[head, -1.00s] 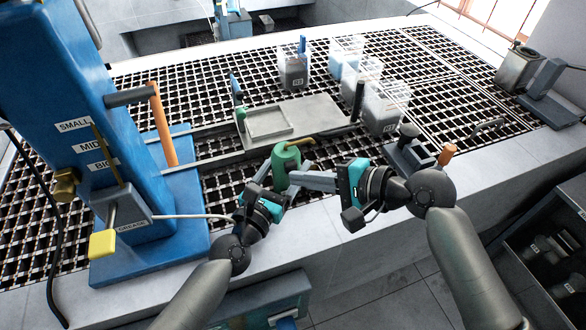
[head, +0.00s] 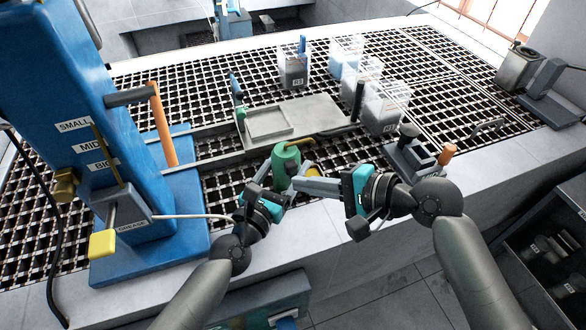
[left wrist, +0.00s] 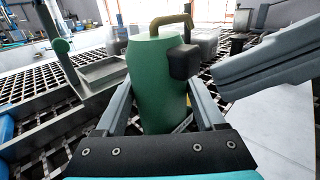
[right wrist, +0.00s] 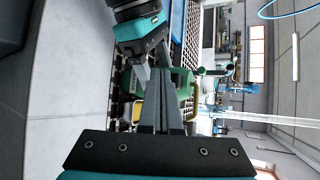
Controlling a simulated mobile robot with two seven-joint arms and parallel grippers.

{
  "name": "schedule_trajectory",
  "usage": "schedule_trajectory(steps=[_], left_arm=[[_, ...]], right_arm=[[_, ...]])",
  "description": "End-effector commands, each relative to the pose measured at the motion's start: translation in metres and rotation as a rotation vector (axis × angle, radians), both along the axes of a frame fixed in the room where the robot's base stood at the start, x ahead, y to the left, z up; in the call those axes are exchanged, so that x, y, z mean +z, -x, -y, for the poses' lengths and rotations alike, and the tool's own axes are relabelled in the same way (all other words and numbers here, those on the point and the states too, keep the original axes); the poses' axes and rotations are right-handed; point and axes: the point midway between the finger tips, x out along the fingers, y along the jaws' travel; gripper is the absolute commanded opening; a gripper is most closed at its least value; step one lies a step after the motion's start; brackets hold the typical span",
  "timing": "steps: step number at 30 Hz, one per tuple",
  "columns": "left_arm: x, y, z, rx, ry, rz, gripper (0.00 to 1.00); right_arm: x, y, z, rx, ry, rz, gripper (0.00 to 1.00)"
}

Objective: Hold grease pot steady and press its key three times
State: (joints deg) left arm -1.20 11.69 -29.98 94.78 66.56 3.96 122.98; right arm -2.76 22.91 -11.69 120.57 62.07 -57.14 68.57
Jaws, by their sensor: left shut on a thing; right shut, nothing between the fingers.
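The green grease pot (head: 284,160) with a brass spout stands upright near the bench's front edge. My left gripper (head: 276,180) is shut on its body; in the left wrist view its fingers flank the pot (left wrist: 157,95). A black block, apparently the key (left wrist: 184,62), juts from the pot's upper right side. My right gripper (head: 297,184) is shut and empty, to the right of the pot. In the left wrist view its fingertips (left wrist: 222,88) are to the right of the key with a visible gap. In the right wrist view its closed fingers partly hide the pot.
A blue machine (head: 75,110) with size labels and a yellow-ended lever stands at left. A grey tray (head: 270,122) and clear containers (head: 384,110) rest on the grating behind. A small yellow round thing (head: 309,168) shows behind the right fingers. A grey device (head: 412,158) stands at right.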

Motion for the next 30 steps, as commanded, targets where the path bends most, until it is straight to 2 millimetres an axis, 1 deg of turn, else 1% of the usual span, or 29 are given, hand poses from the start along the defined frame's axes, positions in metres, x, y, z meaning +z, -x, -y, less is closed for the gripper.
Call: schedule_trajectory(steps=[11, 14, 24, 27, 30], left_arm=[[-0.001, 0.0, 0.0, -0.001, 0.0, -0.001, 0.07], [-0.001, 0.0, 0.0, -0.001, 0.0, -0.001, 0.07], [-0.001, 0.0, 0.0, 0.0, 0.0, -0.001, 0.07], [-0.001, 0.0, 0.0, -0.001, 0.0, -0.001, 0.07], [-0.001, 0.0, 0.0, -0.001, 0.0, -0.001, 0.07]], right_arm=[[0.0, 0.003, 0.001, 0.0, 0.001, -0.001, 0.0], [-0.001, 0.01, 0.004, 0.001, 0.001, -0.001, 0.0], [-0.001, 0.042, 0.014, 0.001, 0.002, -0.002, 0.0], [0.0, 0.048, 0.015, 0.002, 0.001, -0.001, 0.0], [0.0, 0.05, 0.016, 0.001, 0.001, 0.0, 0.0]])
